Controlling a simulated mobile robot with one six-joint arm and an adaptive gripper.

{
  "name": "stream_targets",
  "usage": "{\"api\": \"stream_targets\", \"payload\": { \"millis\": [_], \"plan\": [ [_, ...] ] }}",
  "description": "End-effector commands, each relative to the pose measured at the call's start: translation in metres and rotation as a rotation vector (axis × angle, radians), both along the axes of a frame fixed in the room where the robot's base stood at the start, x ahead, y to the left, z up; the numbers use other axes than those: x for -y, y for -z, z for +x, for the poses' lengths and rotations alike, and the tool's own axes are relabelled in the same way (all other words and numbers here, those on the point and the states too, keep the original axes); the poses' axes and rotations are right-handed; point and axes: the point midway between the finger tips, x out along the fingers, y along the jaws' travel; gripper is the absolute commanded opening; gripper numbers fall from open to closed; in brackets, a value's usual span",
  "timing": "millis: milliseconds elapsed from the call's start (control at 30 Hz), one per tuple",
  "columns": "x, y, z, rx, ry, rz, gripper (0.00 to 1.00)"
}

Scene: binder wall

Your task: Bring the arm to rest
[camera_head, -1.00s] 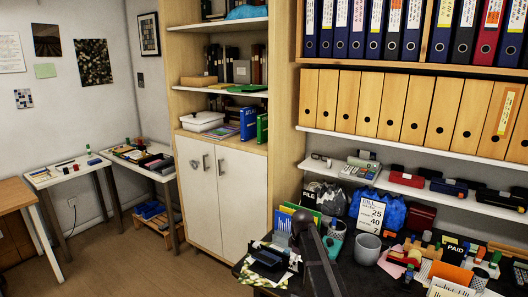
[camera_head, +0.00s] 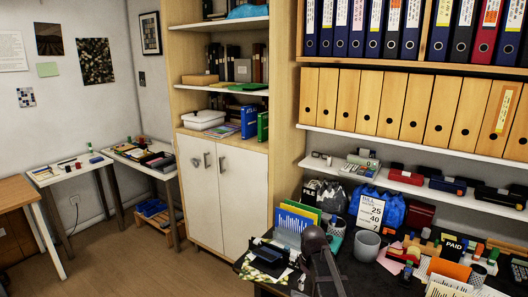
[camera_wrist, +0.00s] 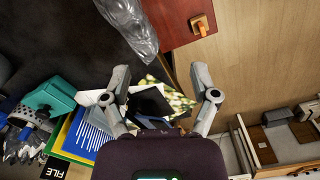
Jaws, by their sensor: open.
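My arm (camera_head: 320,264) rises at the bottom centre of the head view, in front of the dark desk. My gripper (camera_wrist: 160,72) shows in the wrist view with its two grey fingers spread wide apart. It is open, with nothing held between the fingers. Beyond and between the fingers lie a black object (camera_wrist: 150,103) and a yellow-green patterned sheet (camera_wrist: 182,102). I cannot tell the gap between them and the fingers. In the head view I cannot make out the fingers clearly.
A shelf of staplers and punches (camera_head: 447,185) is behind. Open floor (camera_head: 130,262) lies left.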

Motion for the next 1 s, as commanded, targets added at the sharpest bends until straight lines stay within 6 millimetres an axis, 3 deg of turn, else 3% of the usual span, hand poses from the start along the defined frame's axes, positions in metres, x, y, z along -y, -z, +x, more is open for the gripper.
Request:
{"api": "stream_targets", "payload": {
  "millis": [33, 200, 400, 567, 1000],
  "plan": [
    [0.003, 0.000, -0.024, 0.000, 0.057, 0.000, 0.77],
    [0.012, 0.002, -0.086, 0.000, 0.298, 0.000, 0.77],
    [0.019, 0.002, -0.133, 0.000, 0.512, 0.000, 0.77],
    [0.020, 0.002, -0.145, 0.000, 0.584, 0.000, 0.77],
    [0.020, 0.002, -0.145, 0.000, 0.591, 0.000, 0.77]
  ]
}}
